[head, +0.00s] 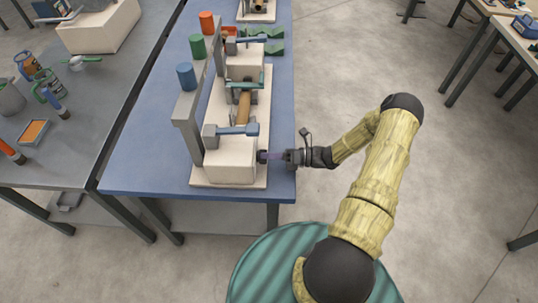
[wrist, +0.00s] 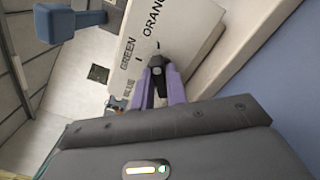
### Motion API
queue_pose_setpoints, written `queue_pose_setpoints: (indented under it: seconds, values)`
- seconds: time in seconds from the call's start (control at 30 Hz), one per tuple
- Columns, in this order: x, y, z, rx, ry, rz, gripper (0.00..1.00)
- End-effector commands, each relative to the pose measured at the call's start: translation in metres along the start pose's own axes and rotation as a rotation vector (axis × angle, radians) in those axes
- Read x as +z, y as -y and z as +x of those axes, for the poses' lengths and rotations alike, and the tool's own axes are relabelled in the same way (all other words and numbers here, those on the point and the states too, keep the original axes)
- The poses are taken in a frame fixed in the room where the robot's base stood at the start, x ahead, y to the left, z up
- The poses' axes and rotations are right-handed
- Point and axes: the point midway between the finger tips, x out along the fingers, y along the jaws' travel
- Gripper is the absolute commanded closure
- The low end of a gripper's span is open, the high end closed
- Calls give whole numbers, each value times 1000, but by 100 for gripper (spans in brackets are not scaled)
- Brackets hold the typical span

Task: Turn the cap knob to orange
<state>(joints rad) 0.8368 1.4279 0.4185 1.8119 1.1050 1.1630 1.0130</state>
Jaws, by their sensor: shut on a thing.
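The cap knob (wrist: 158,66) is a small black knob on the end face of a white block (wrist: 185,35). That face carries the printed words BLUE, GREEN and ORANGE around the knob, with short dark marks. I cannot tell for sure which word the knob points to. My gripper (wrist: 158,84) has purple fingers closed around the knob's sides. In the head view the knob (head: 262,157) sticks out of the block's near right side. My gripper (head: 271,156) reaches it from the right, over the blue table's edge.
The winder's white base (head: 228,184) stands on the blue table (head: 140,165). A blue-handled lever (head: 238,130) sits above the block.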

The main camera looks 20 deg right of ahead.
Motion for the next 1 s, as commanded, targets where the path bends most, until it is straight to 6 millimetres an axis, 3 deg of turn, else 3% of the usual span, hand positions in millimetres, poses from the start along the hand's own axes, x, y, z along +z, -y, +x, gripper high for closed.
queue_pose_setpoints:
  seconds: [0.3, 0.8, 0.83, 0.9, 1.0]
  values:
    - [1, 1, -1, -3, 3, 140, 100]
    - [0, 1, -1, -3, 3, 163, 100]
    - [0, 1, -1, -3, 3, 163, 79]
    - [0, 1, -1, -3, 2, 162, 66]
    - [0, 1, -1, -2, 2, 162, 64]
